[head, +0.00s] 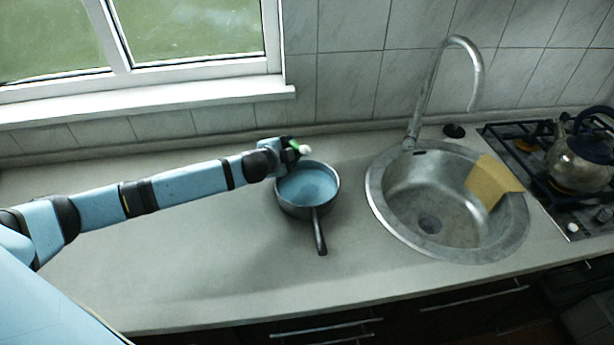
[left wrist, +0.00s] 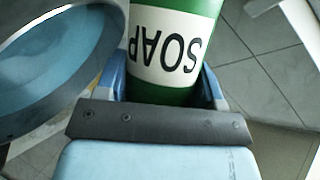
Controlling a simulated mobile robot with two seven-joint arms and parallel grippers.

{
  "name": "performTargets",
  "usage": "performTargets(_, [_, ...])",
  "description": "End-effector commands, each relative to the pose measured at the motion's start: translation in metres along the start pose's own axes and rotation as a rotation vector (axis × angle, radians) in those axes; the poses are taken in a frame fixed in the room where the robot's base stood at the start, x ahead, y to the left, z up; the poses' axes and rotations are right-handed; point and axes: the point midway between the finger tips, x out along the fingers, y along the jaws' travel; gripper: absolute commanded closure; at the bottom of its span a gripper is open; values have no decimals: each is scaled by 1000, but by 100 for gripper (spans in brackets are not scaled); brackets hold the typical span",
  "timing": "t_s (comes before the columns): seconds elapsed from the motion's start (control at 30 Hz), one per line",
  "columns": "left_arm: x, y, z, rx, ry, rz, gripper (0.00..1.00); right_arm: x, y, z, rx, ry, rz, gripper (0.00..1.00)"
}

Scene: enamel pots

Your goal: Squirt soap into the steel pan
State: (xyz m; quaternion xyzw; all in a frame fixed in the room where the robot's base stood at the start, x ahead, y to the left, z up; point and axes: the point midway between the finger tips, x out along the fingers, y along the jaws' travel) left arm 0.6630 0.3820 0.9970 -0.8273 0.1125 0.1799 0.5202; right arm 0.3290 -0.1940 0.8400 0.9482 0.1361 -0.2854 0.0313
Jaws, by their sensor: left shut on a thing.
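The steel pan (head: 309,208) stands on the counter left of the sink, its dark handle toward the front edge. Its inside is blue; I cannot tell if that is liquid or lining. The pan (left wrist: 70,10) also fills the upper left of the left wrist view. My left gripper (head: 289,151) is at the pan's back left rim, shut on the green soap bottle (left wrist: 168,45). The bottle's white label reads upside down there. In the head view, its white tip (head: 305,150) points right, by the pan's back rim. Most of the bottle is hidden there. My right gripper is not in view.
A round steel sink (head: 378,200) with a tall faucet (head: 430,85) is right of the pan. A yellow cloth or sponge (head: 492,180) lies over its rim. A kettle (head: 580,160) sits on the gas stove at far right. The counter (head: 180,270) left of the pan is clear.

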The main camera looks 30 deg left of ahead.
Motion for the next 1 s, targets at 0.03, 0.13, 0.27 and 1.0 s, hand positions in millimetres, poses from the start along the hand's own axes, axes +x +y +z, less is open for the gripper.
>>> performTargets(0.03, [0, -1, 0, 3, 0, -3, 70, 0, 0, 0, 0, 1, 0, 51])
performTargets(0.13, [0, -1, 0, 8, -1, -5, 70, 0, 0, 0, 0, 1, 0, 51])
performTargets(0.27, [0, 0, 1, 13, -3, -7, 70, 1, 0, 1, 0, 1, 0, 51])
performTargets(1.0, [2, 1, 3, 46, -12, -20, 70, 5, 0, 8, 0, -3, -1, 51])
